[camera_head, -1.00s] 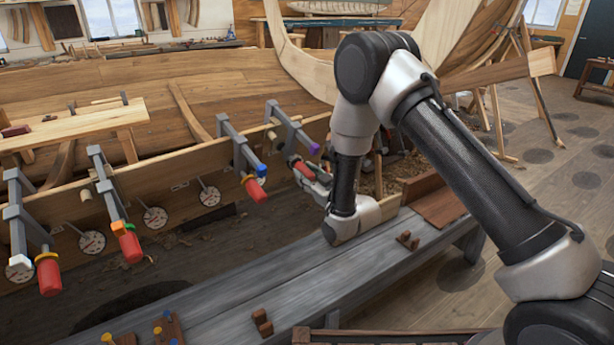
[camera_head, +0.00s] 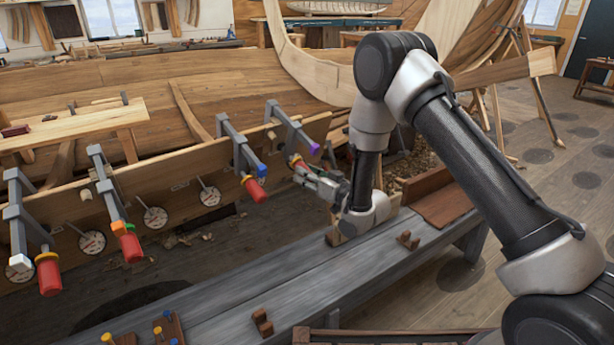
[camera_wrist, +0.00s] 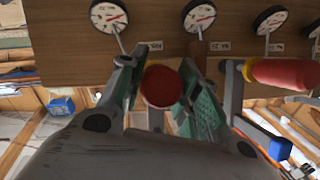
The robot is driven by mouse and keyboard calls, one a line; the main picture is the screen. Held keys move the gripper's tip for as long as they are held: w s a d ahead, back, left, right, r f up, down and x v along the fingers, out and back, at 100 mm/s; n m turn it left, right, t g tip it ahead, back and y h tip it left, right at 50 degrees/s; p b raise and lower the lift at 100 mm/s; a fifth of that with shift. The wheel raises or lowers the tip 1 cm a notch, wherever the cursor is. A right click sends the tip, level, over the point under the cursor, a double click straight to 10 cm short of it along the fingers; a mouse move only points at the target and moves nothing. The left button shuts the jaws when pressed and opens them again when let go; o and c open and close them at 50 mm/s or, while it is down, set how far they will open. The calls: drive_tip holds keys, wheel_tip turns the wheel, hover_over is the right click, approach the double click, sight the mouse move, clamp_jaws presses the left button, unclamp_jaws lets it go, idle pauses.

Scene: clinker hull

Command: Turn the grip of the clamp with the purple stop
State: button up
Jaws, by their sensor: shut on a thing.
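The clamp with the purple stop (camera_head: 314,148) hangs on the plank's upper edge, the farthest right of the row in the head view. Its red grip (camera_head: 301,166) points down toward my gripper (camera_head: 316,178). In the wrist view the round end of the red grip (camera_wrist: 160,86) sits between the two green-padded fingers of my gripper (camera_wrist: 162,82), which are shut on it. The purple stop cannot be made out in the wrist view.
The clamp with the blue stop (camera_head: 261,170) is close on the left; its red grip (camera_wrist: 285,73) lies just beside my right finger in the wrist view. Dial gauges (camera_head: 209,196) line the plank. A grey bench (camera_head: 270,270) lies below my arm.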

drive_tip(key=shift+m+g+y, duration=0.4)
drive_tip(key=shift+m+y, duration=0.2)
drive_tip(key=shift+m, duration=0.2)
drive_tip(key=o, duration=1)
drive_tip(key=shift+o, duration=0.2)
drive_tip(key=v, duration=1.2)
drive_tip(key=shift+w+f, duration=0.1)
